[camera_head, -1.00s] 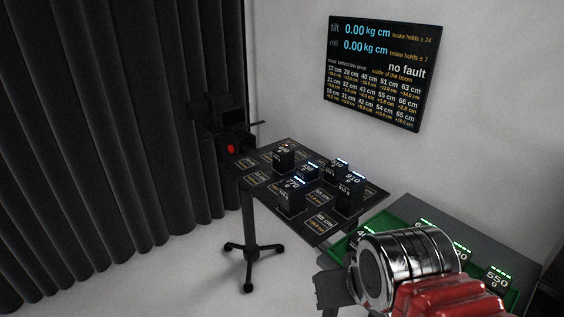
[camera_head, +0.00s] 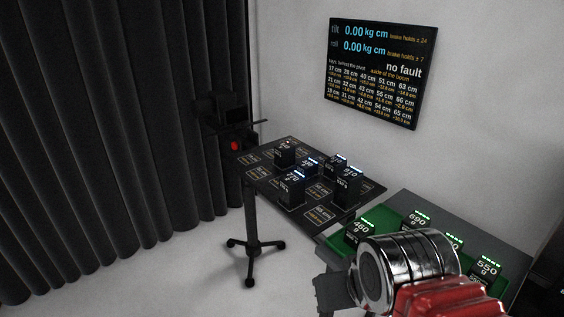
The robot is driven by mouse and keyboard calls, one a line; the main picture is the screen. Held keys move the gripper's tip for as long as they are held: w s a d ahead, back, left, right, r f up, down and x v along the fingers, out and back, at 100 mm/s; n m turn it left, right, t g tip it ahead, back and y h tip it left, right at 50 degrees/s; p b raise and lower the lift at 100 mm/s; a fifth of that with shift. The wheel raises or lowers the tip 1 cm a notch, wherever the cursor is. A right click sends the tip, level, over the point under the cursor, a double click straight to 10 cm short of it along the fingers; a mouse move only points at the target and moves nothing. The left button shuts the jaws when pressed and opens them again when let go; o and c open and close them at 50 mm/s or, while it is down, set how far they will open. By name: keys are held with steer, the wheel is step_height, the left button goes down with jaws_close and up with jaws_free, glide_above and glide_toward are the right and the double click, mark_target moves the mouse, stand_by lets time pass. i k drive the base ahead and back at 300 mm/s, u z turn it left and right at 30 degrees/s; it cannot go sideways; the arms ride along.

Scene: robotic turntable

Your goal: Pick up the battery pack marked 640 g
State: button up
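I cannot read a 640 g label on any pack. A green tray (camera_head: 385,214) at the right holds several dark packs with green lights. They include a pack marked 460 g (camera_head: 360,229), one marked 690 (camera_head: 418,219) and one marked 550 g (camera_head: 486,266). Another pack (camera_head: 453,241) between the last two is partly hidden behind my chrome and red arm, and only a final 0 of its number shows. A dark grey part (camera_head: 333,291), possibly of my gripper, shows left of the chrome joint. I see no fingertips and no held pack.
A black turntable board (camera_head: 325,205) on a wheeled stand holds several dark blocks, some with blue lights. A wall screen (camera_head: 372,75) reads tilt 0.00, roll 0.00, no fault. Dark curtains (camera_head: 100,130) hang at the left. The floor (camera_head: 190,260) left of the stand is clear.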

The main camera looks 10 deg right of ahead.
mark_target(284, 153)
steer(key=k, duration=0.5)
steer(key=u, duration=0.5)
steer(key=i, duration=0.95)
steer(key=u, duration=0.5)
steer(key=i, duration=1.45)
steer(key=z, duration=0.85)
steer(key=i, duration=0.65)
steer(key=z, duration=0.45)
